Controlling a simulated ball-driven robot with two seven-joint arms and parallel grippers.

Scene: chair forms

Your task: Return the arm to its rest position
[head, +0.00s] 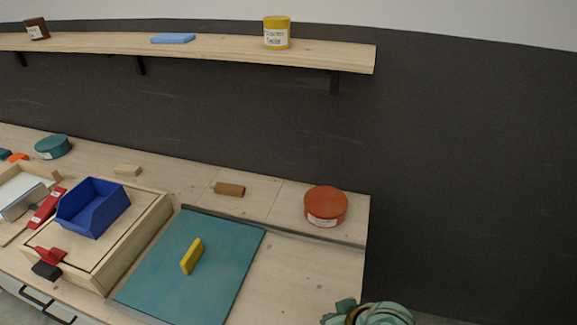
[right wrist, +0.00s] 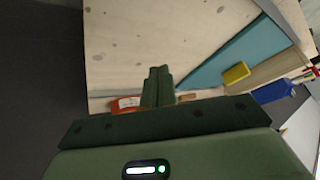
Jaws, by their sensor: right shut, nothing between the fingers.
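My right gripper (right wrist: 157,85) shows in the right wrist view with its two green fingers together and nothing between them. It hangs beyond the bench's right part, with the wooden bench top (right wrist: 150,40) in sight past the fingers. In the head view a part of my right arm shows at the bottom edge, right of the bench (head: 345,255); its fingertips cannot be made out there. My left gripper is in neither view.
A teal mat (head: 160,285) bears a yellow block (head: 191,257). An orange-red round tin (head: 326,205) stands near the bench's right end. A blue bin (head: 93,208) sits on a wooden box (head: 140,238). A shelf (head: 340,55) runs above. Right of the bench is free.

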